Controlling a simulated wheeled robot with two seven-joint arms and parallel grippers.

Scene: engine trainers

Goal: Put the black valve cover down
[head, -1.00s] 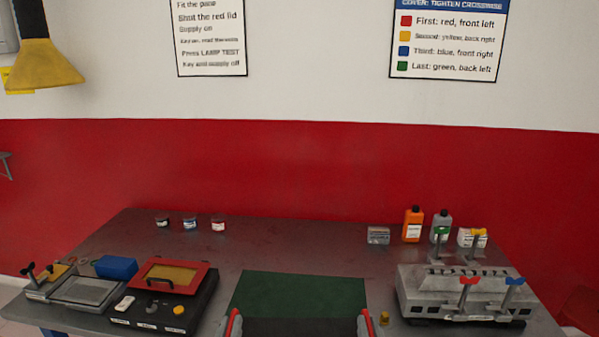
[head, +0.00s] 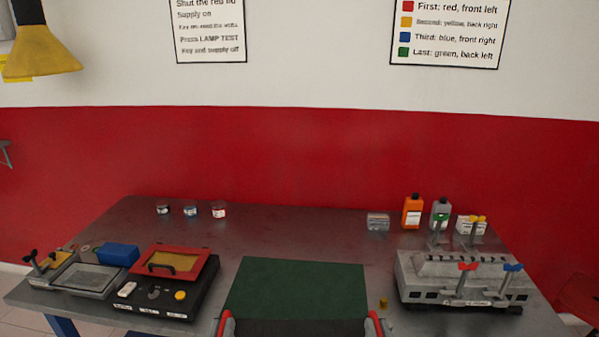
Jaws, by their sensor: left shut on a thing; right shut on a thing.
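The black valve cover (head: 300,328) shows as a dark strip at the bottom edge of the head view, in front of the green mat (head: 296,285). Most of it is cut off by the frame. My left gripper (head: 226,323), with a red part showing, is shut on its left end. My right gripper (head: 375,323), also with a red part, is shut on its right end. Whether the cover touches the mat or table cannot be told.
The grey engine block (head: 460,280) with coloured T-handles stands right of the mat. A small brass-coloured piece (head: 383,303) lies beside the mat. A black box with a red-framed lid (head: 174,262) stands at left. Bottles (head: 412,212) stand at the back right. The mat's visible part is clear.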

